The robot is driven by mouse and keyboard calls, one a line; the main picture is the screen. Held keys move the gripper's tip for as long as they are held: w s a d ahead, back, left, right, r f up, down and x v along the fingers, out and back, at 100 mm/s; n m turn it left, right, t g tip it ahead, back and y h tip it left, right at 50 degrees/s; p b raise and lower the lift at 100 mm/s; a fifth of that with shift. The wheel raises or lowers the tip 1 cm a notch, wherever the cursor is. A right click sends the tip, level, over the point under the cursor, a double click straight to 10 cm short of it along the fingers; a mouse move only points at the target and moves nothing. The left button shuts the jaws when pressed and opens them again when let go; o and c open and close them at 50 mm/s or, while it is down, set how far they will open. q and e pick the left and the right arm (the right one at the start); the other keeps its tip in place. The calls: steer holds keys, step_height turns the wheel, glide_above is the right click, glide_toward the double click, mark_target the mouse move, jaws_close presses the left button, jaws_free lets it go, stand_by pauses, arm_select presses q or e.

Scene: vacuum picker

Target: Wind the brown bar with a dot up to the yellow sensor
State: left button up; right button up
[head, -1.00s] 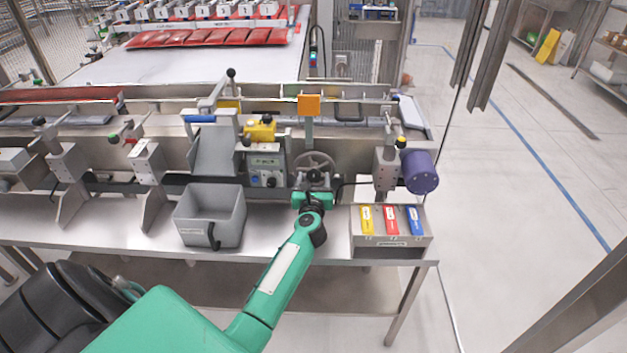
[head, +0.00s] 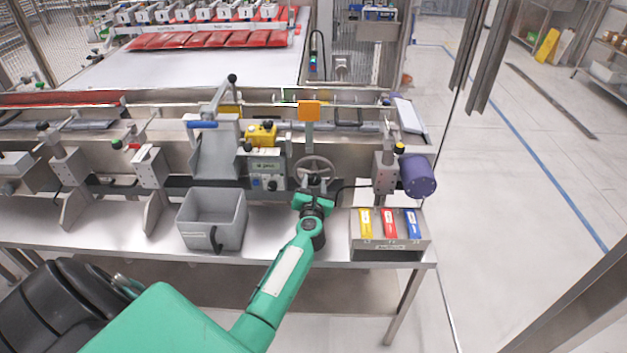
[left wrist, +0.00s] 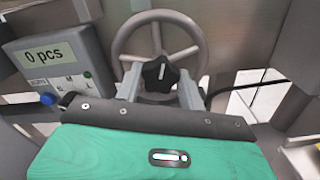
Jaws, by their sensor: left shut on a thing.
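My left gripper (head: 314,190) is at the grey handwheel (head: 314,168) at the front of the machine. In the left wrist view, its two fingers (left wrist: 160,88) are shut on the black star knob (left wrist: 160,73) in the middle of the wheel. The wheel's rim and spokes stand behind the knob. An orange plate (head: 309,110) stands on a post above the wheel. A yellow block (head: 262,134) with black knobs sits left of it. I cannot make out which part is the brown bar with a dot, or surely tell which is the yellow sensor. My right gripper is out of view.
A counter box (left wrist: 52,62) left of the wheel reads "0 pcs". A grey bin (head: 212,218) stands on the bench left of my arm. A holder (head: 386,252) with yellow, red and blue tags and a purple motor (head: 417,175) are on the right. A black cable (left wrist: 250,85) runs right from the wheel.

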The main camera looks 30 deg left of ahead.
arm_select(q)
steer(key=m+p, duration=0.3)
steer(key=m, duration=0.2)
steer(key=shift+r+m, duration=0.15)
steer(key=shift+m, duration=0.15)
steer(key=m+p, duration=0.2)
steer(key=m, duration=0.2)
steer(key=shift+p, duration=0.35)
steer(key=m+p, duration=0.1)
steer(key=m, duration=0.3)
steer(key=shift+m+p, duration=0.3)
steer(key=shift+p, duration=0.05)
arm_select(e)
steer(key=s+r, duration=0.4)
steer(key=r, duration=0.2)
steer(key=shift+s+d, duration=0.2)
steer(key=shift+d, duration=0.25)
arm_select(q)
steer(key=shift+f+m, duration=0.2)
steer(key=shift+m, duration=0.1)
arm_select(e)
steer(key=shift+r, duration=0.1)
arm_select(q)
steer(key=o, duration=1)
steer(key=shift+c, duration=0.2)
